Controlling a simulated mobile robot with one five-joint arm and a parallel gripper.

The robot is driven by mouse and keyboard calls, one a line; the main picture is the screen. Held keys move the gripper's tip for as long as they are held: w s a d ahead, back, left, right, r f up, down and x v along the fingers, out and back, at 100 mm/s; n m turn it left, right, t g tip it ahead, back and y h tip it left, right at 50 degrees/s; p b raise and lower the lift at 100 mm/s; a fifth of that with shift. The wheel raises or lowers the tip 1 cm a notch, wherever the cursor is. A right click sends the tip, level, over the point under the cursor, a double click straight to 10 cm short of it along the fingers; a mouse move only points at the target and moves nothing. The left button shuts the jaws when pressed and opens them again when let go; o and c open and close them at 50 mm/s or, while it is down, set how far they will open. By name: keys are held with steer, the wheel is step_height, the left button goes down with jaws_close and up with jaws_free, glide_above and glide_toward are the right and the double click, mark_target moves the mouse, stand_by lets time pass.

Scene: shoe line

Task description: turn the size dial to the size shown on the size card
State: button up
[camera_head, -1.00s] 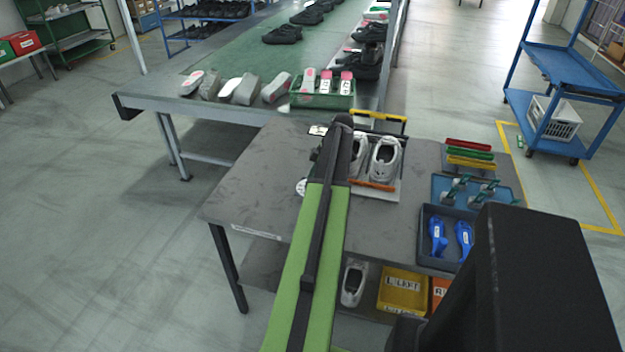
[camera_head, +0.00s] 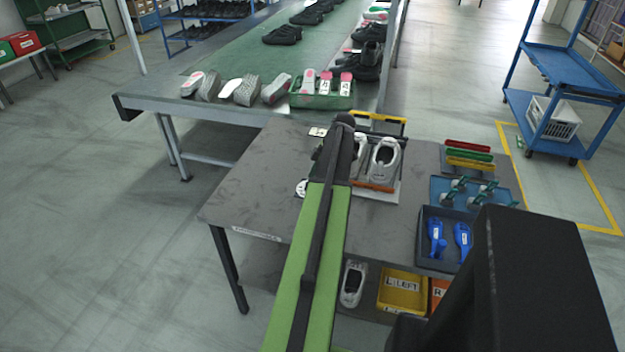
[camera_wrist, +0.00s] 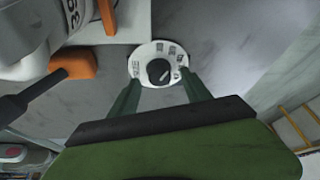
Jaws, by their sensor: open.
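The size dial (camera_wrist: 145,54) is a white disc with printed marks around a black round knob (camera_wrist: 158,71), which has a pale pointer line. The marks are too small to read. My gripper (camera_wrist: 160,75) is open, its two green fingers reaching over the disc on either side of the knob; I cannot tell whether they touch it.
Grey shoes (camera_head: 384,158) stand in a holder with an orange bar (camera_head: 374,187), close to the dial; the orange part (camera_wrist: 84,66) is left of my fingers. The table (camera_head: 255,185) is clear at left.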

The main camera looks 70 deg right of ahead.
steer(key=p+v, duration=1.4)
steer(key=v, duration=0.2)
steer(key=shift+r, duration=0.2)
steer(key=shift+s, duration=0.15)
